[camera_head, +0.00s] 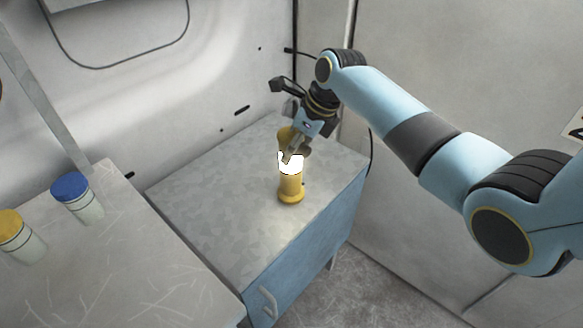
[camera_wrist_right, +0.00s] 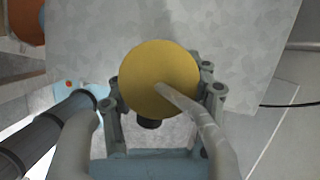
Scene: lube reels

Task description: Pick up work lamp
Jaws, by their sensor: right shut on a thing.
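The work lamp (camera_head: 291,188) is yellow with a glowing white middle and a round yellow base. It stands upright on the grey top of the blue cabinet in the head view. My right gripper (camera_head: 289,158) is around the lamp's upper part and shut on it. In the right wrist view the lamp's round yellow top (camera_wrist_right: 158,75) shows between the fingers of my right gripper (camera_wrist_right: 160,100), and the lower part is hidden beneath it. My left gripper is not in view.
The blue cabinet (camera_head: 215,195) has free room on its top left of the lamp. A pale table (camera_head: 130,255) at the left holds a blue-lidded jar (camera_head: 85,208) and a yellow-lidded jar (camera_head: 22,245). Walls stand behind and right of the cabinet.

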